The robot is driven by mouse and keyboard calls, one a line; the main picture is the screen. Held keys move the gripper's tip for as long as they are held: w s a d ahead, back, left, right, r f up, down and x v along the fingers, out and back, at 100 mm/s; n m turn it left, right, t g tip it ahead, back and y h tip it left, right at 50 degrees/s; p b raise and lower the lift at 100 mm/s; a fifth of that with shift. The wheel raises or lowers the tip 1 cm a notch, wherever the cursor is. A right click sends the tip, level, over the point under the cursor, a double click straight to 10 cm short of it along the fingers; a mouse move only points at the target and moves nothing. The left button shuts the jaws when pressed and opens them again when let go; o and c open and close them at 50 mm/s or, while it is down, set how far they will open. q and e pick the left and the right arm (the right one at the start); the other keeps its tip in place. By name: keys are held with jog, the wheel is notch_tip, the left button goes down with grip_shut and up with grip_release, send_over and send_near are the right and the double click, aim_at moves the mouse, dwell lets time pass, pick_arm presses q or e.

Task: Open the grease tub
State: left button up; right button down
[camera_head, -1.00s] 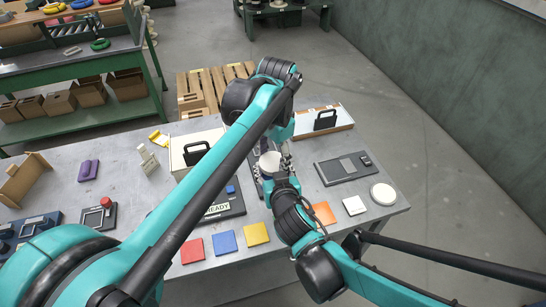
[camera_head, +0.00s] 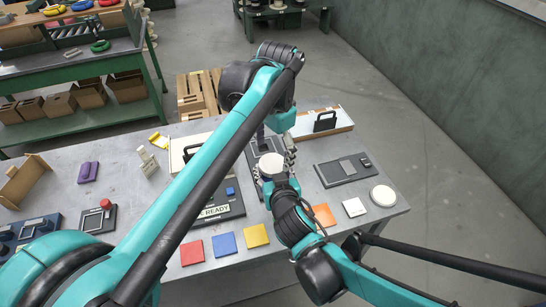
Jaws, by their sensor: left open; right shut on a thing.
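The grease tub (camera_head: 270,164) shows as a small round container with a white top, near the middle of the table in the head view. I cannot tell whether the white top is a lid still seated on it. My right gripper (camera_head: 271,178) is shut on the tub from the near side; its fingers partly hide the tub's body. My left gripper (camera_head: 276,144) is open just above and behind the tub, its grey fingers spread apart. It looks empty.
A dark tray (camera_head: 262,151) lies behind the tub. A dark panel with a grey screen (camera_head: 345,170) and a white disc (camera_head: 383,195) lie to the right. Red (camera_head: 192,253), blue (camera_head: 223,243), yellow (camera_head: 256,235) and orange (camera_head: 322,215) squares line the front.

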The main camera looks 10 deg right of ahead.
aim_at(272, 163)
pick_arm(q)
jog(key=shift+r, duration=0.5)
jog(key=shift+c, duration=0.4)
notch_tip(272, 163, up, 2)
jog(key=m, duration=0.6)
jog(key=r+m, duration=0.1)
jog(key=m, duration=0.1)
jog(key=shift+r+m, duration=0.15)
jog(key=shift+m, duration=0.45)
notch_tip(272, 163, down, 8)
jog(key=shift+w+a+r, duration=0.1)
jog(key=shift+c, duration=0.3)
